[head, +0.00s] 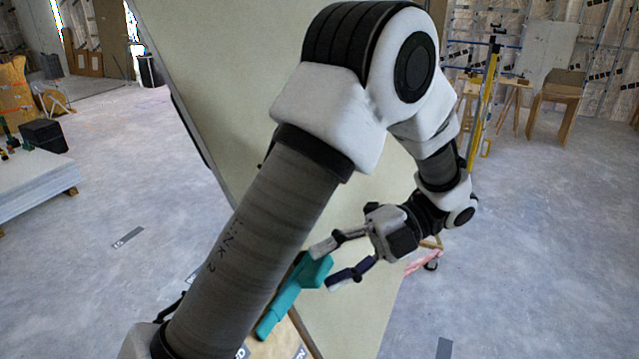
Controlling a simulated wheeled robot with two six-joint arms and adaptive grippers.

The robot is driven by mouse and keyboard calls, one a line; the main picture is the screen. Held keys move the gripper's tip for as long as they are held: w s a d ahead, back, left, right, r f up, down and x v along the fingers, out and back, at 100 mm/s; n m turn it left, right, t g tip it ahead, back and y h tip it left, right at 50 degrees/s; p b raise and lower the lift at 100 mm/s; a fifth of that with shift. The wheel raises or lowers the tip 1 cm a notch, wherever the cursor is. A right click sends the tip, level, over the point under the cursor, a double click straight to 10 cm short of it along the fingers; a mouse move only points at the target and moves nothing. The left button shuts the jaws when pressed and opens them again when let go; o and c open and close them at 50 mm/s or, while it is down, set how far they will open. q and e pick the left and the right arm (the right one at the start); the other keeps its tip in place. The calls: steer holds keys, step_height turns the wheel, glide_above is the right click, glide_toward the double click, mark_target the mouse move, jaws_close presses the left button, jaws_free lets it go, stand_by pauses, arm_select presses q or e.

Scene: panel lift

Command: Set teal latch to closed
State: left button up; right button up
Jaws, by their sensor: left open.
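The teal latch (285,301) shows low in the middle of the head view, in front of the large pale panel (355,310). It is a long handle slanting from lower left to upper right, with a wider block at its upper end. My left arm hides part of its left side. My left gripper (322,267) is open, with one finger above and one below right of the latch's upper end. I cannot tell whether the fingers touch it. My right gripper is not in view.
The pale panel leans behind my left arm and fills the middle. A stack of sheets (30,185) with a black box (44,136) stands at the left. The floor (545,240) at right is mostly clear.

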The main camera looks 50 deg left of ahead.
arm_select(q)
steer(key=v, duration=0.5)
steer(key=shift+w+d+f, duration=0.1)
steer(key=shift+w, duration=0.15)
steer(key=shift+s, duration=0.2)
steer(key=shift+w, duration=0.15)
